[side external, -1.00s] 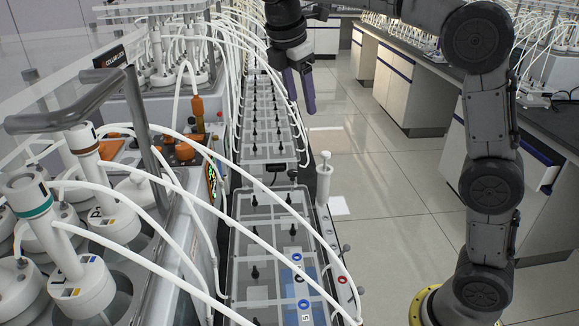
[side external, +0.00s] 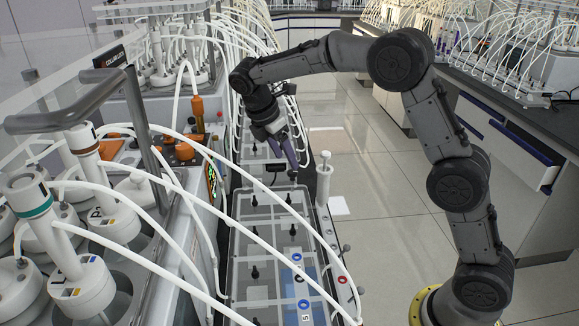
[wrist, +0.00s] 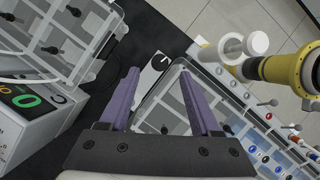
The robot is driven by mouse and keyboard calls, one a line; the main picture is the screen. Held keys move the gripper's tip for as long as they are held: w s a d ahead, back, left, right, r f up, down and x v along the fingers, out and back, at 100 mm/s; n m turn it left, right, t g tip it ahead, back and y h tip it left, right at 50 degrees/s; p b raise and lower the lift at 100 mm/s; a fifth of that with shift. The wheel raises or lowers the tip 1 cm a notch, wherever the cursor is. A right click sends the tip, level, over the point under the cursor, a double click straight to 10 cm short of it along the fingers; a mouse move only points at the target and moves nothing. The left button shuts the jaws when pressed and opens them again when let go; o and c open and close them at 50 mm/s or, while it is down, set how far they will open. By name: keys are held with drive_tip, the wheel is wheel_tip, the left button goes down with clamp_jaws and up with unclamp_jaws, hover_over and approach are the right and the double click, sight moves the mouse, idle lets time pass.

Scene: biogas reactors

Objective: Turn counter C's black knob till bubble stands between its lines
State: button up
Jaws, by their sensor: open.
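My gripper (side external: 287,163) has purple fingers and hangs over the gap between two clear-lidded counter boxes in the side view. In the wrist view its fingers (wrist: 160,72) are spread apart with nothing held between them. The near counter box (side external: 238,305) has several small black knobs (side external: 254,272) on top; one black knob (wrist: 165,129) shows between the fingers in the wrist view. A white plate with a small dark mark (wrist: 153,72) lies beyond the fingertips. I cannot tell which box is counter C, and no bubble or lines can be made out.
The far counter box (side external: 247,120) stands behind the gap. White tubes (side external: 150,178) arch over the near box from the bottle bath at left. A white cylinder (side external: 324,185) stands at the near box's right corner. The tiled floor at right is clear.

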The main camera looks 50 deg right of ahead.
sight(292, 171)
drive_tip(key=shift+x, duration=2.3)
clamp_jaws()
